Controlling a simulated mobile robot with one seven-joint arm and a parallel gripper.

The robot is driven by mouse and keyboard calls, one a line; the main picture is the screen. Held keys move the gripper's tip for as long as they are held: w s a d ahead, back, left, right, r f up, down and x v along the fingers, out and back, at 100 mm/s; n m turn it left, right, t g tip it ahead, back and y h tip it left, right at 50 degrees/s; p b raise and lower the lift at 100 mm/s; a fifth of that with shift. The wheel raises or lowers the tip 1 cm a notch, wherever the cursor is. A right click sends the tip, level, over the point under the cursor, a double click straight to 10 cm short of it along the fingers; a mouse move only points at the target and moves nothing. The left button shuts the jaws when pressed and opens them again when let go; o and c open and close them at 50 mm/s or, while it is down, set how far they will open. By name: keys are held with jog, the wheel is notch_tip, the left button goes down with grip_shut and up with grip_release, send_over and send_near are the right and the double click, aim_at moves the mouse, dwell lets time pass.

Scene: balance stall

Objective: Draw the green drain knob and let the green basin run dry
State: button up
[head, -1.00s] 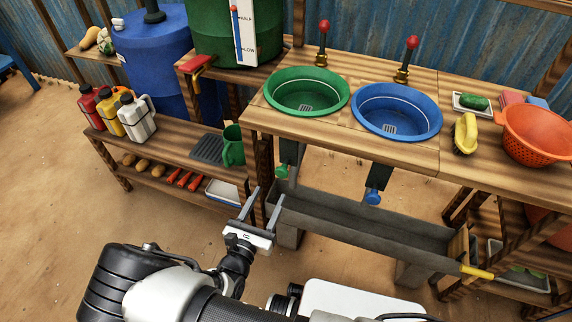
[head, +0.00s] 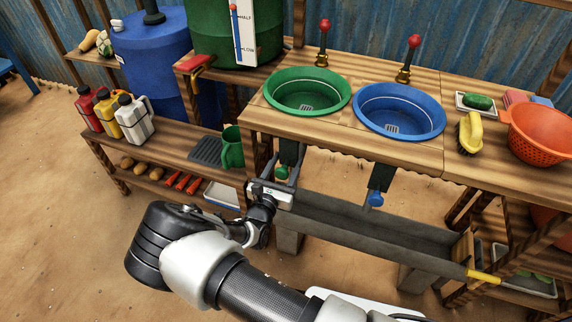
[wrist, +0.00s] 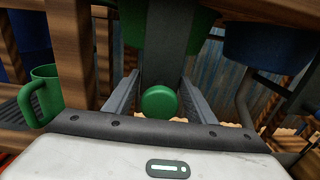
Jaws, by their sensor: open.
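The green basin (head: 307,80) is set in the wooden counter, with a drain grate on its floor; I cannot tell how much water is in it. Under its front edge hangs the green drain knob (head: 282,172), which also shows as a round green disc in the wrist view (wrist: 159,101). My gripper (head: 284,163) is open just in front of the knob. In the wrist view its two fingers (wrist: 157,92) stand left and right of the knob, with gaps between, not touching it.
The blue basin (head: 399,110) and its blue knob (head: 375,199) are to the right. A grey trough (head: 365,232) runs below the counter. A green mug (head: 232,147) stands on the left shelf; it also shows at left in the wrist view (wrist: 46,92).

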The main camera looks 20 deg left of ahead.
aim_at(281, 175)
grip_shut()
jog(key=s+p, duration=0.1)
jog(key=s, duration=0.3)
jog(key=shift+a+r+p, duration=0.15)
jog(key=shift+p, duration=0.25)
jog(key=shift+s, duration=0.2)
grip_release()
jog(key=s+a+p, duration=0.1)
jog(key=s+p, duration=0.1)
jog(key=s, duration=1.5)
jog(key=shift+s+a, duration=0.15)
jog(key=shift+a, duration=0.05)
